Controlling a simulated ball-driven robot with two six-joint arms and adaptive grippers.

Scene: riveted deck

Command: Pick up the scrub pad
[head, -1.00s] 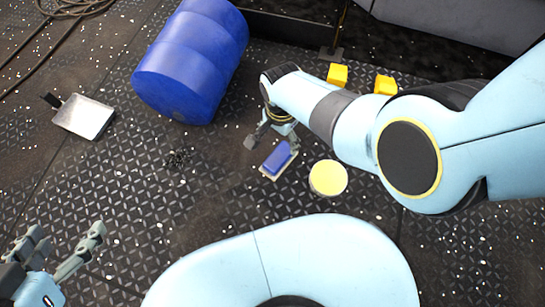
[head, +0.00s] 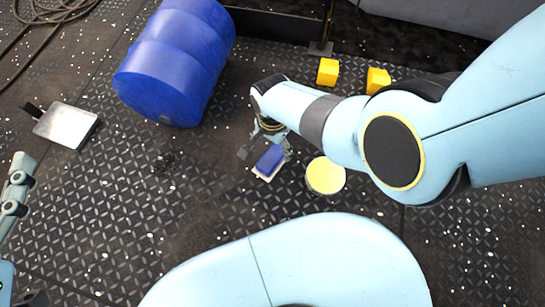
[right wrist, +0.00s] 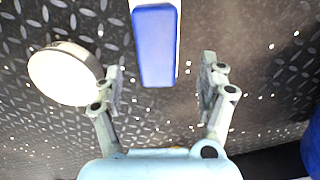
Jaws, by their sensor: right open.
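The scrub pad (head: 268,162) is a blue block on a pale base, lying on the dark riveted deck in the head view. In the right wrist view the pad (right wrist: 156,45) is at the top, cut off by the edge, its near end just between and beyond the fingertips. My right gripper (head: 265,154) is open over the pad, its fingers partly hidden by my wrist. In the right wrist view the open gripper (right wrist: 162,78) has one finger on each side, with nothing held. My left gripper (head: 18,190) is cut off at the left edge.
A round pale-yellow thing (head: 325,176) stands just right of the pad, near a right finger in the wrist view (right wrist: 62,73). A blue drum (head: 175,65), two yellow blocks (head: 327,72) (head: 377,80) and a dustpan (head: 66,124) lie farther off. Deck left of the pad is mostly clear.

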